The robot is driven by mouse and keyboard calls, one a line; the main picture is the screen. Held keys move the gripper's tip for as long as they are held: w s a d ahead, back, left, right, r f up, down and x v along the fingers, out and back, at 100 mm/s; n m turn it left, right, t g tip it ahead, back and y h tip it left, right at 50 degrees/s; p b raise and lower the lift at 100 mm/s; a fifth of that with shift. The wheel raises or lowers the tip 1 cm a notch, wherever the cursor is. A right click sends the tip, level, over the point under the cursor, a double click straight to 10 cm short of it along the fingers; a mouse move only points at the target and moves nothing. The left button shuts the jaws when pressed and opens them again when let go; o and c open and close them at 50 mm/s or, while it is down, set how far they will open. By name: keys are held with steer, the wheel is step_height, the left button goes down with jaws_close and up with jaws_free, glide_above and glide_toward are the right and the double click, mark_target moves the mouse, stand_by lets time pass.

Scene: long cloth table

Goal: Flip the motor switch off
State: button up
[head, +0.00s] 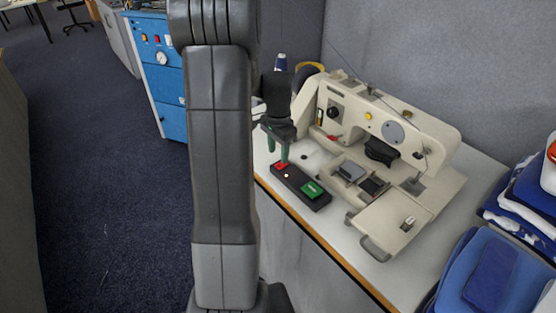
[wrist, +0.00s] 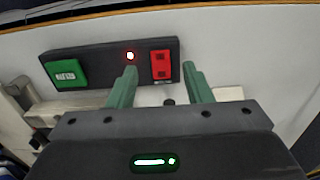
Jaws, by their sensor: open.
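The motor switch is a black box (head: 296,192) lying on the table in front of the sewing machine. It carries a green button (head: 312,190) at its near end and a red button (head: 281,166) at its far end. In the wrist view the box (wrist: 105,60) shows the green button (wrist: 66,74) at left, the red button (wrist: 161,65) at right and a glowing red lamp (wrist: 130,56) between them. My gripper (head: 278,154) is open, its green fingers pointing down over the red end. In the wrist view the fingertips (wrist: 160,71) stand either side of the red button; contact cannot be told.
A cream sewing machine (head: 420,130) stands just right of the switch. Folded blue cloths (head: 485,270) lie at the lower right. A grey partition (head: 440,45) rises behind the table (head: 335,240). A blue cabinet (head: 165,85) stands at the back left.

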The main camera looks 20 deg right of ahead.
mark_target(278, 166)
steer(key=shift+f, duration=2.15)
steer(key=shift+c, duration=0.4)
steer(key=c, duration=0.9)
steer(key=shift+d+r+y+p, duration=0.25)
steer(key=shift+y+p, duration=0.25)
steer(key=shift+p, duration=0.5)
steer(key=shift+w+d+g+y+p, duration=0.15)
steer(key=shift+g+y+p, duration=0.3)
steer(key=shift+p, duration=0.3)
steer(key=shift+y, duration=0.45)
steer(key=o, duration=1)
